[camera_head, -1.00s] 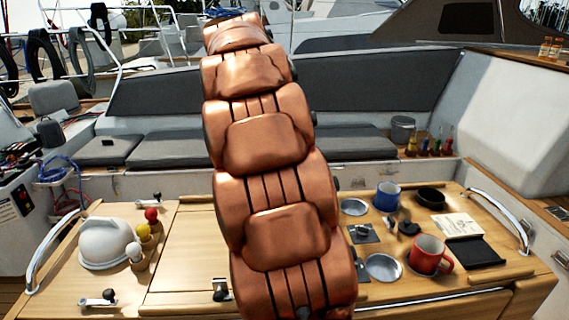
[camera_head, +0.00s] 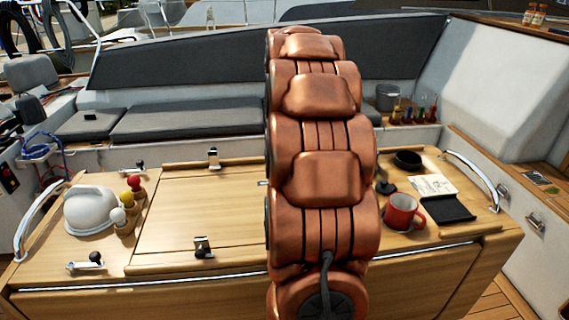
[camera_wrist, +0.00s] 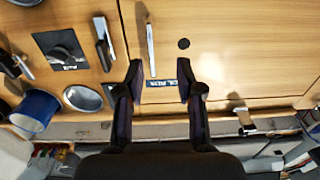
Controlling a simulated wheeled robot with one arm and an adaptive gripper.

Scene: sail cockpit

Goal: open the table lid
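The wooden table lid (camera_head: 195,210) is the flat panel left of my arm in the head view, lying level with the table top. Two metal fittings sit at its far edge (camera_head: 213,158) and near edge (camera_head: 203,247). In the wrist view the lid (camera_wrist: 240,50) spreads to the right and has a dark round spot (camera_wrist: 184,44). My gripper (camera_wrist: 160,82) is open above the wood, with a small blue label (camera_wrist: 159,83) showing between its fingertips. Nothing is held. A slim metal bar (camera_wrist: 150,48) lies just beyond the fingers. In the head view my arm hides the gripper.
A red mug (camera_head: 402,211) and black tray (camera_head: 448,208) are on the right. A blue mug (camera_wrist: 35,110) and metal bowl (camera_wrist: 83,98) lie left of my gripper.

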